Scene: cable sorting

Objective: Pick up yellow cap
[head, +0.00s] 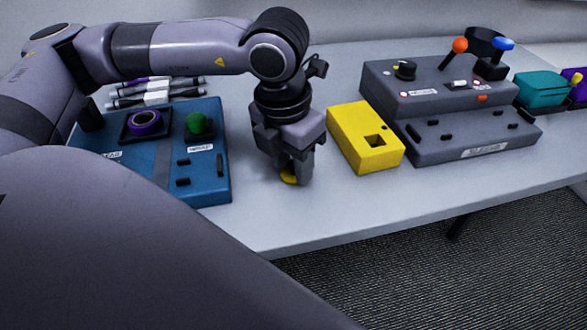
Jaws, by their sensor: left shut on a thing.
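The yellow cap (288,179) is a small round piece low at my left gripper's fingertips, near the tabletop. My left gripper (297,177) points straight down between the blue box and the yellow box, and it is shut on the yellow cap. The fingers hide part of the cap. I cannot tell whether the cap still touches the table. My right gripper is not in view.
A blue box (208,172) with a purple ring and green knob stands left. A yellow box (353,136) with a square hole stands close right. A grey console (440,130) with levers stands beyond it. The table's front edge (400,212) is clear.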

